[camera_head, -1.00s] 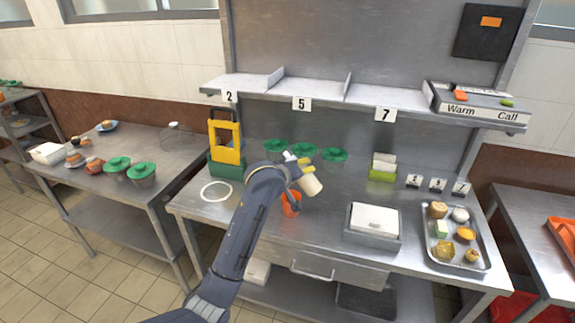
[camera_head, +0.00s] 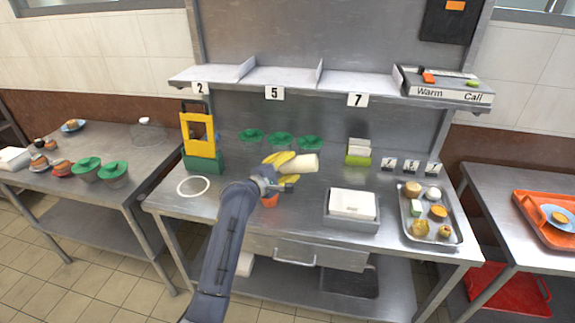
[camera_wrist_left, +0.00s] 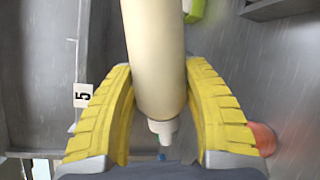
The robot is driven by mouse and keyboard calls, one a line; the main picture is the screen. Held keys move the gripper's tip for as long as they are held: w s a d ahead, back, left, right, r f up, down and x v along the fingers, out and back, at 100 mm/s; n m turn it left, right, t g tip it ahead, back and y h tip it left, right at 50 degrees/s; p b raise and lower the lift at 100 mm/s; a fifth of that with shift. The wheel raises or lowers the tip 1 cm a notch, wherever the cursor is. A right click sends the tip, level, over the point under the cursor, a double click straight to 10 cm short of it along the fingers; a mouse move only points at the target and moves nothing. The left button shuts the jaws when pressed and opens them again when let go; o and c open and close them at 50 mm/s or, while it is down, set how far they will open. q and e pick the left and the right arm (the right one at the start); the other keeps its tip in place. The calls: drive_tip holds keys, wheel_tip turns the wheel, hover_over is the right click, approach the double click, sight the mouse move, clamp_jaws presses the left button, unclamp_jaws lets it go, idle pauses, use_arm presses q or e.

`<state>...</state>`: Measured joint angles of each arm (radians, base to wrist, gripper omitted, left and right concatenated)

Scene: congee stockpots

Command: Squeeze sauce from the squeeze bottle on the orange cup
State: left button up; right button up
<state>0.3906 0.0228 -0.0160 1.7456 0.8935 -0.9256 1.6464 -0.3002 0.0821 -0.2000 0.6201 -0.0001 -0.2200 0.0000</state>
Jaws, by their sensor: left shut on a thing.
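My left gripper (camera_head: 279,172) has yellow fingers shut on the cream squeeze bottle (camera_head: 302,166). The bottle lies close to level in the head view, its base to the right, held above the steel counter (camera_head: 300,208). In the left wrist view the bottle (camera_wrist_left: 153,60) runs between both fingers, with its pale nozzle (camera_wrist_left: 163,130) at the lower end. The orange cup (camera_head: 269,201) stands on the counter below the gripper, partly hidden by it. It shows as an orange patch (camera_wrist_left: 262,138) right of the fingers in the wrist view. My right gripper is not in view.
Several green-lidded pots (camera_head: 281,140) stand behind the gripper. A yellow and green holder (camera_head: 200,140) and white ring (camera_head: 193,186) are left. A white-lidded container (camera_head: 352,205) and a food tray (camera_head: 432,218) are right. A numbered shelf (camera_head: 290,79) hangs above.

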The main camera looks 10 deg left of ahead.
use_arm(q)
drive_tip(key=n+t+h, duration=0.1)
drive_tip(key=n, duration=0.1)
drive_tip(key=shift+a+n, duration=0.1)
drive_tip(key=shift+n, duration=0.2)
drive_tip(key=shift+a+n+t, duration=0.6)
drive_tip(key=shift+a+n, duration=0.2)
drive_tip(key=shift+n, duration=0.4)
drive_tip(key=shift+a+r+n+t, duration=0.15)
drive_tip(key=shift+a+n+t, duration=0.35)
drive_tip(key=shift+n, duration=0.6)
drive_tip(key=shift+a+r+n+t, duration=0.1)
drive_tip(key=shift+a+n+t, duration=0.4)
drive_tip(key=shift+n, duration=0.6)
drive_tip(key=shift+o, duration=1.1)
drive_tip(key=c, duration=0.6)
